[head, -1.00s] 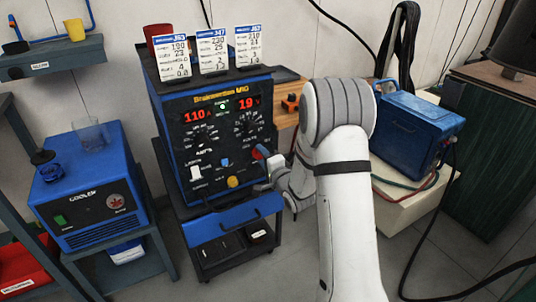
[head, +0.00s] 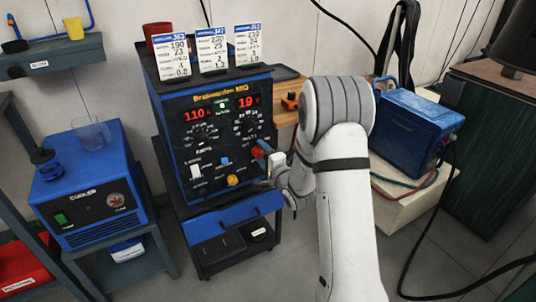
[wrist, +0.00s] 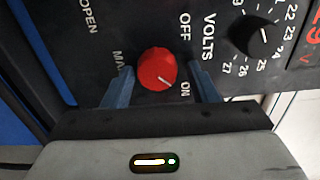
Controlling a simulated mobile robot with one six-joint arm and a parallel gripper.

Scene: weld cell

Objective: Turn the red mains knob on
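The red mains knob (wrist: 157,69) is on the dark front panel of the welder. It also shows in the head view (head: 257,151) at the panel's right edge. In the wrist view its white pointer mark points toward the lower right, toward the ON label (wrist: 185,88); the OFF label (wrist: 185,33) is farther up. My gripper (wrist: 162,86) is open, with one blue finger on each side of the knob and a visible gap on both sides. In the head view my gripper (head: 266,158) is at the panel's right edge, partly hidden by the knob and my wrist.
The welder (head: 160,125) has lit red displays, dials, a white switch (head: 196,171) and a yellow knob (head: 233,180). Three cards stand on top. A blue cooler (head: 90,190) is at left. A blue case (head: 410,125) with cables is at right.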

